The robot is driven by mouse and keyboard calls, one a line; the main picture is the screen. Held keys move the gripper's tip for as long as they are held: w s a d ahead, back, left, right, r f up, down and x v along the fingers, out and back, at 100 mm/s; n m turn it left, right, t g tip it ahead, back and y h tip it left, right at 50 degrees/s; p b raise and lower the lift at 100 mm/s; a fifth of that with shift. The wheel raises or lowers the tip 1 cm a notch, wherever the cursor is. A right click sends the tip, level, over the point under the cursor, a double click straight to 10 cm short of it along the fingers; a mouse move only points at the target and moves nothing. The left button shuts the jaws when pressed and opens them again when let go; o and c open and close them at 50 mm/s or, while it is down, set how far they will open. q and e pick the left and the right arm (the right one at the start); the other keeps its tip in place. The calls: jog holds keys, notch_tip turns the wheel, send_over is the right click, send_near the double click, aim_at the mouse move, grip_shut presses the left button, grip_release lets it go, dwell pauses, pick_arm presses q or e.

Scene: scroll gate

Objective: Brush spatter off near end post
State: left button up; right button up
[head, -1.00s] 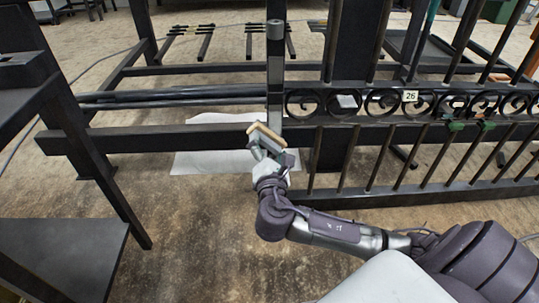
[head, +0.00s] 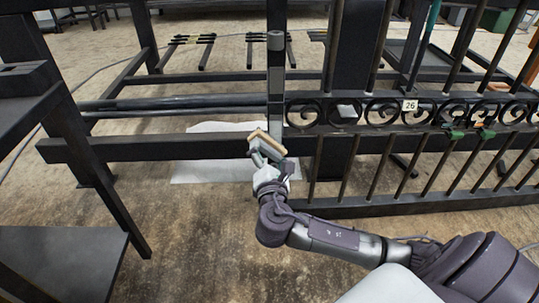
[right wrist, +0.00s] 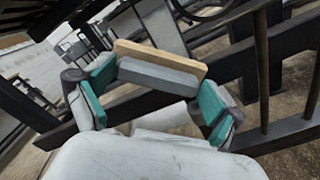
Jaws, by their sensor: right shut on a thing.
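The near end post (head: 275,82) of the gate stands upright in the middle of the head view, dark above and paler grey lower down. My right gripper (head: 265,154) is shut on a brush (head: 268,141), a block with a tan layer and a grey layer. The brush is tilted and overlaps the post's lower part in the head view; I cannot tell whether it touches. In the right wrist view the brush (right wrist: 160,67) sits between teal finger pads, with a pale grey upright (right wrist: 158,22) behind it. No spatter can be made out. My left gripper is out of view.
The gate with scrolls and a "26" tag (head: 410,105) extends right, with green clamps (head: 487,134) on it. A dark beam (head: 150,148) crosses behind the brush. A white sheet (head: 205,170) lies on the floor. A dark stand (head: 85,150) is at left.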

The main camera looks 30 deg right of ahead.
jog(key=shift+w+d, duration=0.35)
jog(key=shift+w, duration=0.15)
